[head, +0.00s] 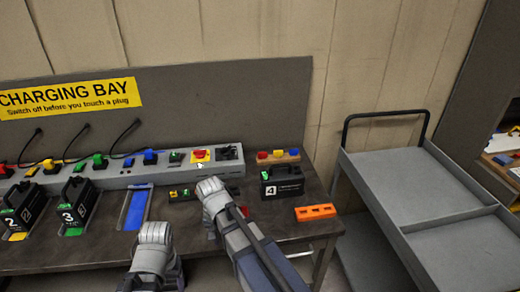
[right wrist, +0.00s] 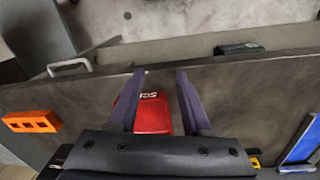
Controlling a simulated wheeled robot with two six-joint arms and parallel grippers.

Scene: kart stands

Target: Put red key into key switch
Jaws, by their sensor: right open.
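A red piece with pale lettering (right wrist: 153,113) lies on the bench between and below my right fingers in the right wrist view; I cannot tell whether it is the red key or something that holds it. In the head view my right arm mostly covers it. My right gripper (right wrist: 160,74) is open and empty; it also shows in the head view (head: 211,187). A red knob on a yellow plate (head: 201,155) and a black fitting (head: 228,152) sit on the grey panel; I cannot tell which is the key switch. My left gripper (head: 152,233) is low over the bench, its jaws unclear.
A black battery marked 4 (head: 283,182) and an orange block (head: 315,212) stand right of my right arm. Batteries 2 (head: 22,212) and 3 (head: 80,205) stand left. A blue-floored dock (head: 135,208) lies between. A grey cart (head: 395,185) is at the right.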

